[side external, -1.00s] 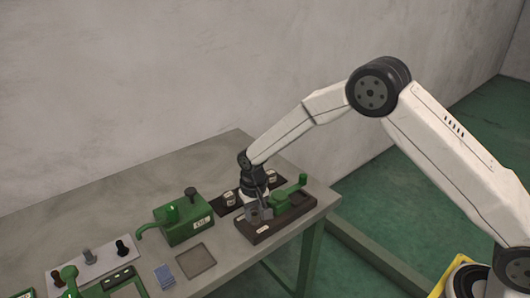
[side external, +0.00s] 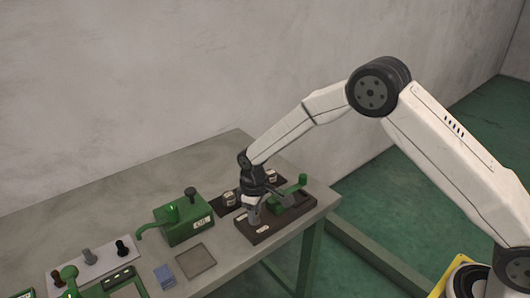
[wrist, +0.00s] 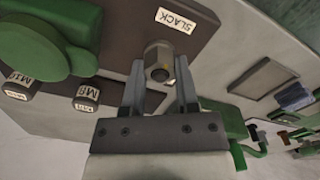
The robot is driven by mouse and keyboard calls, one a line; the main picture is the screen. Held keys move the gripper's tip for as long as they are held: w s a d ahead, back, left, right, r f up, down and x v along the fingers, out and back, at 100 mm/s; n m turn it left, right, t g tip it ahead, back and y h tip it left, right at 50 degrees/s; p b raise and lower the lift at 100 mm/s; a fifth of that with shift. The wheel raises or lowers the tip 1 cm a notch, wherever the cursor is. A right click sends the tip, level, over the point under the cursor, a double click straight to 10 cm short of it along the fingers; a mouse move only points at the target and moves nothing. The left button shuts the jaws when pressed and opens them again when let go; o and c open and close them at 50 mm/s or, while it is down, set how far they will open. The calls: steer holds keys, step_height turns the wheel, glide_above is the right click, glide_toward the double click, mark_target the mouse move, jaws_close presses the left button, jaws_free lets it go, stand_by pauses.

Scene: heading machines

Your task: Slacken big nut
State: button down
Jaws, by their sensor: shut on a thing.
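The big nut (wrist: 158,58) is a grey hex piece on a dark board (wrist: 112,22), beside a label reading SLACK (wrist: 174,20). My gripper (wrist: 160,70) has its two fingers on opposite sides of the nut and is shut on it. In the side view my gripper (side external: 254,213) points down at the dark board (side external: 265,236) near the table's right end. The nut cannot be made out in that view.
A green crank-like part (side external: 290,189) stands on the same board, close to my gripper. Labelled pieces (wrist: 87,93) sit behind it. A green box with a lever (side external: 186,228), a grey square plate (side external: 196,261) and a blue block (side external: 164,274) lie to the left.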

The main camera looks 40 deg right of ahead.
mark_target(258, 214)
steer(key=shift+w, duration=0.1)
stand_by(0.3)
steer(key=shift+c, duration=1.8)
jaws_free()
steer(key=shift+r, duration=3.95)
steer(key=shift+s+d+r, duration=0.25)
steer(key=shift+s+d, duration=0.05)
steer(key=shift+s, duration=0.1)
steer(key=s+d+r+m+t, duration=0.1)
steer(key=s+d+m, duration=0.2)
steer(key=s, duration=0.8)
steer(key=s+d+r+m+t, duration=0.1)
steer(key=s+d+r+m, duration=0.1)
steer(key=s+d, duration=0.5)
steer(key=s+m, duration=0.1)
steer(key=s, duration=0.3)
steer(key=shift+s+t, duration=0.15)
steer(key=shift+t, duration=0.15)
